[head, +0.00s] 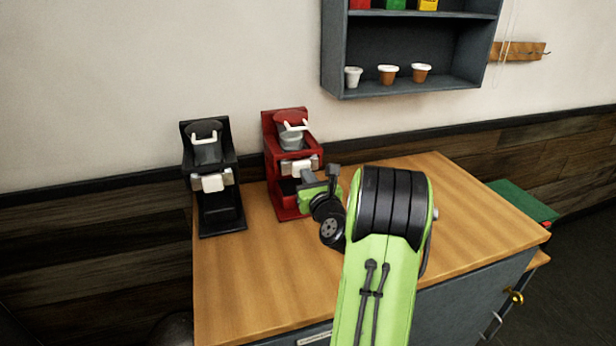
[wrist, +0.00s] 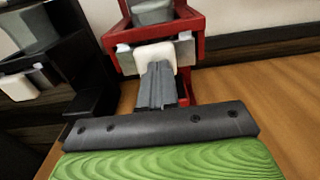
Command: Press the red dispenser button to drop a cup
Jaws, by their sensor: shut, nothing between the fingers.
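The red machine (head: 270,150) stands at the back of the wooden counter, with a grey cup-like vessel (head: 291,139) in its top. A white block (head: 301,167), which looks like its button, sits on its front between grey metal pieces. The block also shows in the wrist view (wrist: 155,54). My gripper (head: 306,176) is shut and empty, its fingertips at the front of the white block. In the wrist view the fingers (wrist: 158,82) overlap the block's lower part; whether they touch it I cannot tell. The lower bay of the red machine is partly hidden by my gripper.
A similar black machine (head: 207,215) with its own white block stands to the left. The counter (head: 255,290) is clear in front and to the right. A wall shelf (head: 440,88) with several small cups hangs above. A green object (head: 520,203) is beyond the counter's right edge.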

